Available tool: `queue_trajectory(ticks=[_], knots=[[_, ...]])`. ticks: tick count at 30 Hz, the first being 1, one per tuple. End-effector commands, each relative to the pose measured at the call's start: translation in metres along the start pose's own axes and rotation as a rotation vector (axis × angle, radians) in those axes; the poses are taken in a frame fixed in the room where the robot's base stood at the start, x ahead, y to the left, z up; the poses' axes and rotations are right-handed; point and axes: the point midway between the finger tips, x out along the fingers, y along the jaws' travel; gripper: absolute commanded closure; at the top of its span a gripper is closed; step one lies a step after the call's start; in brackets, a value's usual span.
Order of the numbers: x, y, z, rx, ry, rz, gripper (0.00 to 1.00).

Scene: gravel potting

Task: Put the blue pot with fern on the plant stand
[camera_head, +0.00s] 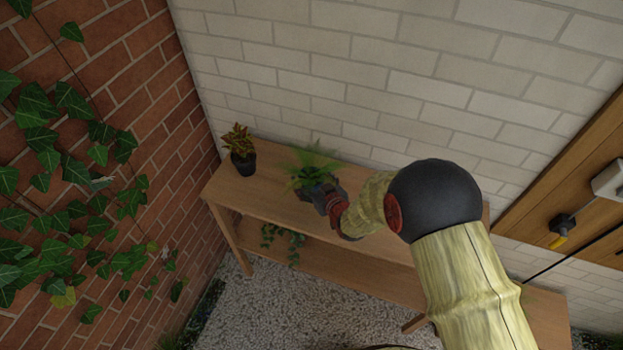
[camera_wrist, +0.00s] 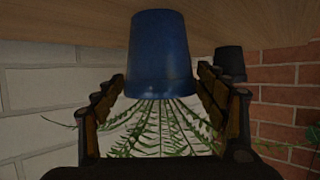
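The blue pot (camera_wrist: 160,55) with fern appears upside down in the wrist view, its base at the top against a wooden surface. Its fern (camera_wrist: 160,128) hangs down between my fingers there. In the head view the fern (camera_head: 312,168) shows above the tabletop, with its pot mostly hidden by my gripper (camera_head: 329,197). In the wrist view my gripper (camera_wrist: 161,75) has one finger on each side of the pot, very close to its wall. I cannot tell whether both fingers press on it. I cannot single out a separate plant stand.
A two-level wooden table (camera_head: 320,263) stands along the white brick wall. A trailing plant (camera_head: 285,240) is on the lower shelf. Ivy covers the red brick wall at left; gravel lies in front.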

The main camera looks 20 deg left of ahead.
Motion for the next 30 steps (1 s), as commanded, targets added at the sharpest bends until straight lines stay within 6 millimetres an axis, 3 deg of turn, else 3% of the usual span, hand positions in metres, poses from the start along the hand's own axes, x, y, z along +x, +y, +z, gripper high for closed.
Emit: queue_trajectory(ticks=[3,16,30], knots=[[0.000,0.000,0.000,0.000,0.000,0.000,0.19],[-0.003,0.000,-0.004,0.000,0.000,0.000,0.19],[-0.089,0.001,-0.004,0.000,0.001,0.001,0.19]])
